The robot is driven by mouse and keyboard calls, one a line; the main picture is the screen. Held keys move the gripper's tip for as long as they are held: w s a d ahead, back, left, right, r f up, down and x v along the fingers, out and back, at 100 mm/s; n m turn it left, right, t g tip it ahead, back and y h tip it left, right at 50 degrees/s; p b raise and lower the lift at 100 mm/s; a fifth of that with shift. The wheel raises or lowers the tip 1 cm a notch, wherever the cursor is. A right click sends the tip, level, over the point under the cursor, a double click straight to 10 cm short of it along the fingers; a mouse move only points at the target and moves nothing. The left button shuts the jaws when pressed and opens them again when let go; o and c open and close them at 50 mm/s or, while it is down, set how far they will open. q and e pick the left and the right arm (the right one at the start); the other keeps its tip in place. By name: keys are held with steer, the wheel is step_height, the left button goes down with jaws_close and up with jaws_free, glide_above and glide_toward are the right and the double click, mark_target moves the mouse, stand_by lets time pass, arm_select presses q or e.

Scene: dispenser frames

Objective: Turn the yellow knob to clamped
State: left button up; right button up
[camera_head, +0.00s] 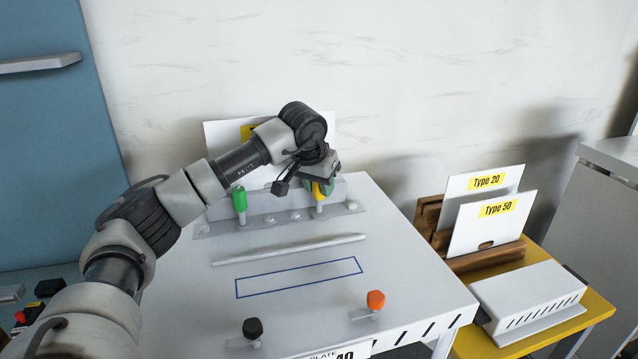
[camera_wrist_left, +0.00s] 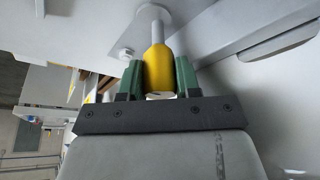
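The yellow knob (camera_head: 319,195) is on a metal stem at the grey block along the back of the white table (camera_head: 400,260). My left gripper (camera_head: 318,186) reaches down to it from above. In the left wrist view the yellow knob (camera_wrist_left: 158,70) sits between the green finger pads of my left gripper (camera_wrist_left: 160,80). Both pads appear to touch its sides. In the head view the gripper hides part of the knob. No clamped marking is readable. My right gripper is not in view.
A green knob (camera_head: 239,200) stands left of the yellow one, near my left arm. A black knob (camera_head: 252,328) and an orange knob (camera_head: 376,299) are at the table's front. A metal rod (camera_head: 290,249) lies mid-table. Type-labelled plates (camera_head: 490,222) stand at right.

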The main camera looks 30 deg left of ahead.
arm_select(q)
steer(key=c, duration=0.3)
steer(key=shift+c, duration=0.2)
